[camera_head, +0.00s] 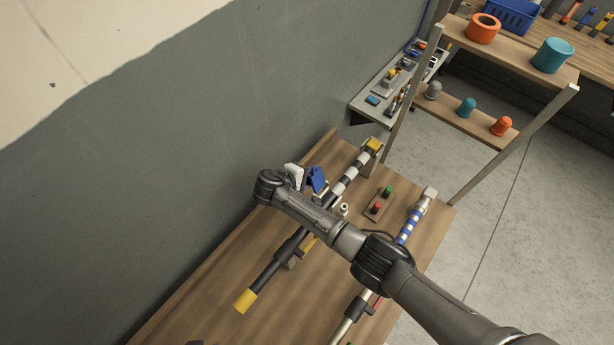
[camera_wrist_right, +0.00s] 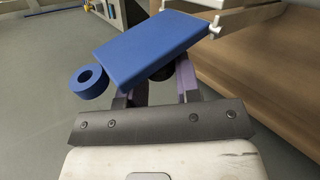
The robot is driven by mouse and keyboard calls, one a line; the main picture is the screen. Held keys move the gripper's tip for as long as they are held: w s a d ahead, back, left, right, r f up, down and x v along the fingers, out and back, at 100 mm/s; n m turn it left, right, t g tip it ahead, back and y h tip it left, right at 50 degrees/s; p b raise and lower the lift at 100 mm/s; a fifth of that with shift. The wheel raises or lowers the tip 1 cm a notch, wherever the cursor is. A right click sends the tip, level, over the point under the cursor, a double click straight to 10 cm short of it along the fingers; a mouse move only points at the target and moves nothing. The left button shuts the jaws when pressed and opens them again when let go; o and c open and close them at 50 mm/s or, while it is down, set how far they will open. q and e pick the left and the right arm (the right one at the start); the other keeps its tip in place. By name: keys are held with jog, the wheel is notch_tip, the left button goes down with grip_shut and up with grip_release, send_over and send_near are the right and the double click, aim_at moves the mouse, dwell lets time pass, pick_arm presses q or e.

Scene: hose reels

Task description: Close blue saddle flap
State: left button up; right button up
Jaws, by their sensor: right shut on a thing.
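The blue saddle flap (camera_head: 317,180) stands tilted up beside the black-and-white banded bar on the wooden bench. In the right wrist view the flap (camera_wrist_right: 155,45) is a flat blue plate right at my fingers. My right gripper (camera_head: 305,181) is at the flap, its white body on the flap's left side. My left gripper is not in view.
A blue ring (camera_wrist_right: 89,82) is left of the flap in the wrist view. A panel with red and green buttons (camera_head: 378,205) and a blue-white striped bar (camera_head: 409,229) lie to the right. The grey wall (camera_head: 200,140) is close on the left.

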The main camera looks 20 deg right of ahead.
aim_at(314, 181)
grip_shut()
jog(key=p, duration=0.1)
jog(key=r+t+p, duration=0.1)
jog(key=shift+s+d+m+y+p, duration=0.2)
jog(key=shift+s+m+y+p, duration=0.1)
jog(key=shift+m+y+p, duration=0.1)
jog(key=shift+s+d+r+m+t+y+p, duration=0.2)
jog(key=shift+s+m+t+y+p, duration=0.15)
jog(key=shift+p, duration=0.25)
jog(key=shift+s+d+r+m+t+y+p, duration=0.1)
jog(key=shift+s+d+m+t+y+p, duration=0.25)
jog(key=shift+t, duration=0.3)
jog(key=shift+s+r+m+t+y, duration=0.15)
jog(key=shift+m+t+y, duration=0.25)
jog(key=shift+m+t, duration=0.2)
jog(key=shift+d, duration=0.1)
